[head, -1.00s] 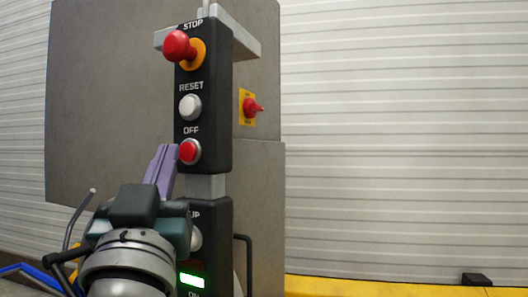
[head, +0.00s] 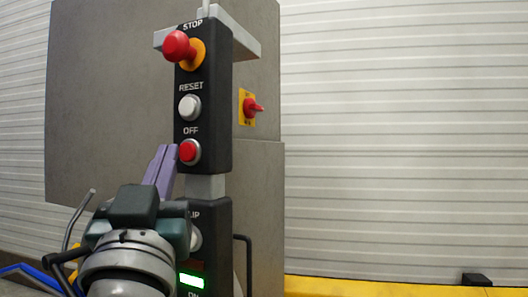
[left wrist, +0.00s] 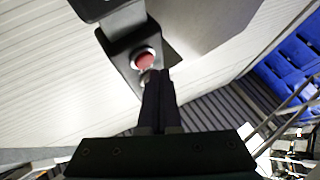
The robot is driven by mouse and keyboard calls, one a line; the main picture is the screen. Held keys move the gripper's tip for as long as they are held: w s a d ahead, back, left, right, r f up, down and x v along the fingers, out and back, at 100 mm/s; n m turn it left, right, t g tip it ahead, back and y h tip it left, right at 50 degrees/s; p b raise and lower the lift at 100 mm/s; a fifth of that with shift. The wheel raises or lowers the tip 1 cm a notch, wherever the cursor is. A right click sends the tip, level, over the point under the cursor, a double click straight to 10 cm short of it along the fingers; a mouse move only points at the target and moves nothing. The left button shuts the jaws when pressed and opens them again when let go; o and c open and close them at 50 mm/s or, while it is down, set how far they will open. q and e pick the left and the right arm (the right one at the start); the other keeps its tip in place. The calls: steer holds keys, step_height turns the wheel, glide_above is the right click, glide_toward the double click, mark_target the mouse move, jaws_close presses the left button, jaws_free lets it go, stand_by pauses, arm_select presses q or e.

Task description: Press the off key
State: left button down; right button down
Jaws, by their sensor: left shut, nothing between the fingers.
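The off key (head: 188,151) is a red round button in a pale ring, under the word OFF on the upper black control box (head: 213,113). It also shows in the left wrist view (left wrist: 145,61), just beyond my fingertips. My left gripper (head: 167,148) is shut and empty, its purple fingers together. In the head view its tips are just left of the off key. In the left wrist view the tips (left wrist: 158,73) overlap the lower edge of the key's ring; I cannot tell whether they touch it. My right gripper is not in view.
Above the off key are the white RESET button (head: 190,107) and the red STOP knob (head: 179,46). A grey cabinet (head: 110,90) stands behind.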

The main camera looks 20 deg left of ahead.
arm_select(q)
steer(key=shift+w, duration=0.15)
stand_by(0.5)
steer(key=shift+w, duration=0.3)
steer(key=shift+w+d, duration=0.1)
steer(key=shift+w, duration=0.3)
stand_by(0.6)
steer(key=shift+s, duration=0.15)
steer(key=shift+s+p, duration=0.55)
steer(key=shift+s, duration=0.15)
steer(key=s, duration=0.1)
steer(key=s+p, duration=0.1)
steer(key=s, duration=0.1)
steer(key=s+p, duration=0.1)
steer(key=s, duration=0.1)
steer(key=shift+a, duration=0.3)
